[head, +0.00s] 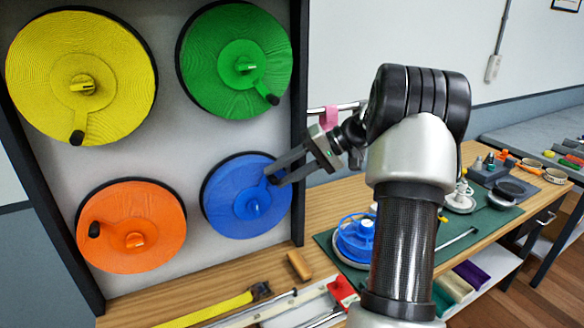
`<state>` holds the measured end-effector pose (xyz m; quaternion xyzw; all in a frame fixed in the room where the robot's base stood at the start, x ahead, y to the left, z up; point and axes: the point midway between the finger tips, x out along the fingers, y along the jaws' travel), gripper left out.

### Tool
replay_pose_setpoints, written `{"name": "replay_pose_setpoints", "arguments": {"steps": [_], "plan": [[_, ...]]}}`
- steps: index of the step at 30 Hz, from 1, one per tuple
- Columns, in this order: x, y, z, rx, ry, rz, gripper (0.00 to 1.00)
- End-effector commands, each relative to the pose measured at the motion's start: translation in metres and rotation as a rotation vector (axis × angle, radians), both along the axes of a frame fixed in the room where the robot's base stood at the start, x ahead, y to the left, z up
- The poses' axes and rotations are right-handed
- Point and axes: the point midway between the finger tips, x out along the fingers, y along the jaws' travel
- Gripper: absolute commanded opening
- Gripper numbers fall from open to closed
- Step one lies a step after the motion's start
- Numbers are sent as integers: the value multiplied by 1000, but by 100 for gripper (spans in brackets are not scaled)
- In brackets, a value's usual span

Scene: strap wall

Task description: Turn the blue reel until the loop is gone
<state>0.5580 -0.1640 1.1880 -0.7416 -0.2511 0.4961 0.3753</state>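The blue reel (226,212) is mounted at the lower right of the upright panel in the head view, with a raised blue hub (252,207). My gripper (272,175) reaches in from the right, its two dark fingers at the reel's upper right edge. The fingers stand a little apart, and a small dark part, perhaps the reel's knob, shows at their tips. I cannot tell whether they grip it. No strap loop can be made out on the blue reel; the fingers cover part of its rim.
Yellow (115,70), green (215,70) and orange (160,215) reels share the panel (180,150). A wooden bench (325,205) below holds a yellow strap (205,311), a wooden block (299,265) and a blue spool (356,240). My arm hides part of the bench.

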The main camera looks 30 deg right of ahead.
Motion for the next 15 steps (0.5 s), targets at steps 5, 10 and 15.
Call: {"name": "replay_pose_setpoints", "arguments": {"steps": [5, 10, 15], "plan": [[-7, -17, 11, -3, -2, -5, 36], [-23, -46, 33, -3, -3, -6, 36], [-39, -78, 56, -2, -2, -3, 36]]}}
